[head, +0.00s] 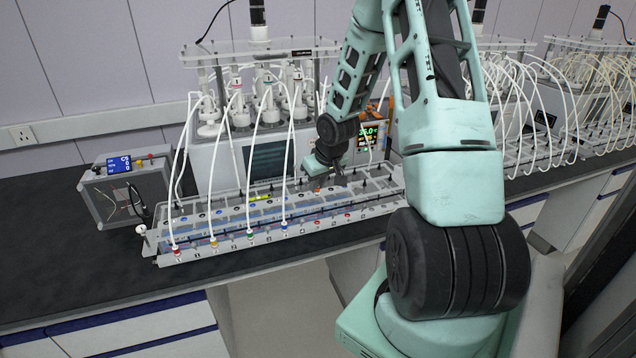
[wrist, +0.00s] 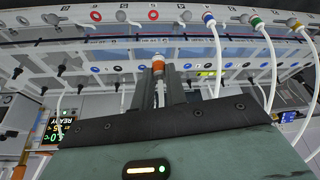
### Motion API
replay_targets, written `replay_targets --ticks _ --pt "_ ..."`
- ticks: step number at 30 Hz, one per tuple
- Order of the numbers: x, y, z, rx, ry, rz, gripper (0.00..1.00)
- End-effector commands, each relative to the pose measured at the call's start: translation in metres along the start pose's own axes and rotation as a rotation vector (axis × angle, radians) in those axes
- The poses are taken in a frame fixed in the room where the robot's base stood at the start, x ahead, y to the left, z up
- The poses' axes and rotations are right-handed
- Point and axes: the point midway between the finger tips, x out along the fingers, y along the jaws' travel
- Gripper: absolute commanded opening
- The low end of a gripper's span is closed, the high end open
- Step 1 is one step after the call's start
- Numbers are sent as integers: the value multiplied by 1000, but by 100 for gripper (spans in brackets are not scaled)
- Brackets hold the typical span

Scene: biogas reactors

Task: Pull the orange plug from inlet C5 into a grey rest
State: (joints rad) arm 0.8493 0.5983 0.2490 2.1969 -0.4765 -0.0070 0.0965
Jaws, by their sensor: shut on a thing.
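The orange plug (wrist: 158,63) has a pale tip and sits between the two dark fingers of my gripper (wrist: 160,84). My gripper is shut on it, and a white tube runs back from it between the fingers. In the head view my gripper (head: 318,178) is low over the rack (head: 190,222), with a bit of the orange plug (head: 317,190) showing below it. The plug is near the blue-ringed inlet row; I cannot tell whether its tip is in an inlet. Several round grey rests (wrist: 186,15) stand along the rack's front row in the wrist view.
Red, yellow, green and blue plugs (head: 284,228) with white tubes stand in the front row, left of my gripper. A reactor unit (head: 262,150) with arching tubes stands behind. A control box (head: 125,185) reading C5 is at the left. The front bench strip is clear.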

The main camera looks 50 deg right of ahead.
Motion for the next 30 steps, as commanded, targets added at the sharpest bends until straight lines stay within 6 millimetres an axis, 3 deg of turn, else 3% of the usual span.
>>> replay_targets --ticks 30 --pt "-20 0 -8 1 0 0 0"
